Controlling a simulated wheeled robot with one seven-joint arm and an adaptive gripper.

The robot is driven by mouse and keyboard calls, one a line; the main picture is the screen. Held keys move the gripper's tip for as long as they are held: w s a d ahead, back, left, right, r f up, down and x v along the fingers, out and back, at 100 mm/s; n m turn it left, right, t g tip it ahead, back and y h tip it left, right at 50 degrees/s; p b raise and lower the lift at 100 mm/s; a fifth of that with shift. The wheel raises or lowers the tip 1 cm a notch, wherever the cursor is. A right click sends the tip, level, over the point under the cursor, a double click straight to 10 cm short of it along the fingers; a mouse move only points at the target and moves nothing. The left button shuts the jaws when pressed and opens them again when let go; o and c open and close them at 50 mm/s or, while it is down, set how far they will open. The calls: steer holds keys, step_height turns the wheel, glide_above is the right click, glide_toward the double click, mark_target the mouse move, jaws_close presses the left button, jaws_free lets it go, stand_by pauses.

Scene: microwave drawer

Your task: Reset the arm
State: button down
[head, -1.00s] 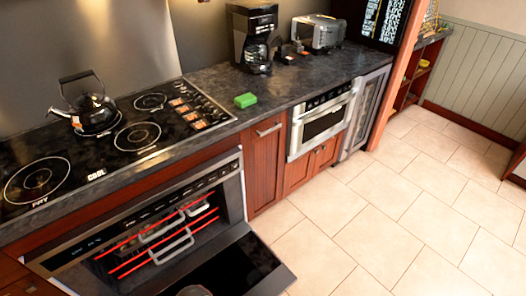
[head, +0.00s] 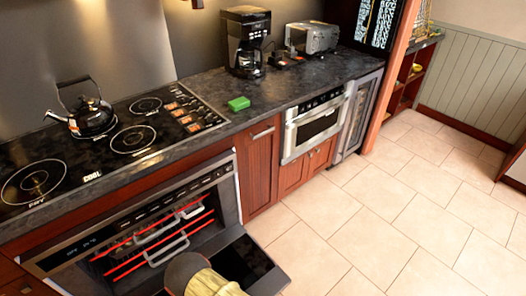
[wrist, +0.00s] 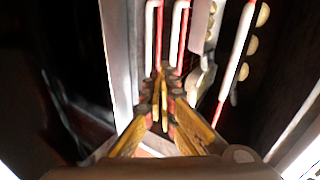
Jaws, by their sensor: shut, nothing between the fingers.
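My gripper (wrist: 163,95) shows in the wrist view with its yellow fingers brought together and nothing between them. It points toward the open oven (head: 150,235), with red-and-white rack bars (wrist: 170,25) beyond the fingertips. I cannot tell how far the tips are from the bars. In the head view, a grey and yellowish part of my arm (head: 205,281) shows at the bottom edge, in front of the lowered oven door (head: 247,262). The fingertips cannot be made out there.
The stainless microwave drawer (head: 316,127) right of the oven is shut. A kettle (head: 93,117) stands on the cooktop (head: 120,135). The tiled floor (head: 400,215) at right is clear.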

steer(key=w+d+r+n, duration=0.15)
steer(key=w+r, duration=0.25)
steer(key=r, duration=0.4)
steer(key=w+d+r+h, duration=0.1)
steer(key=w+d+r, duration=0.1)
steer(key=w+r, duration=0.5)
steer(key=w+d+r, duration=0.2)
steer(key=r, duration=0.8)
steer(key=w+d+r+n+g+h+p, duration=0.1)
steer(key=d+r, duration=0.8)
steer(key=r, duration=0.3)
steer(key=d+r+n+h, duration=0.1)
steer(key=d+r+n, duration=0.1)
steer(key=d+r, duration=0.9)
steer(key=s+d+r+n+g+h, duration=0.1)
steer(key=s+d+r+n+h, duration=0.15)
steer(key=s+d+r, duration=1.35)
steer(key=s+d+r+n, duration=0.1)
steer(key=s+d, duration=0.6)
steer(key=s, duration=0.3)
steer(key=s+d+r+n+g+h+p, duration=0.1)
steer(key=s+d+r, duration=0.1)
steer(key=s+d, duration=0.6)
steer(key=shift+s+g, duration=0.3)
steer(key=shift+s, duration=0.7)
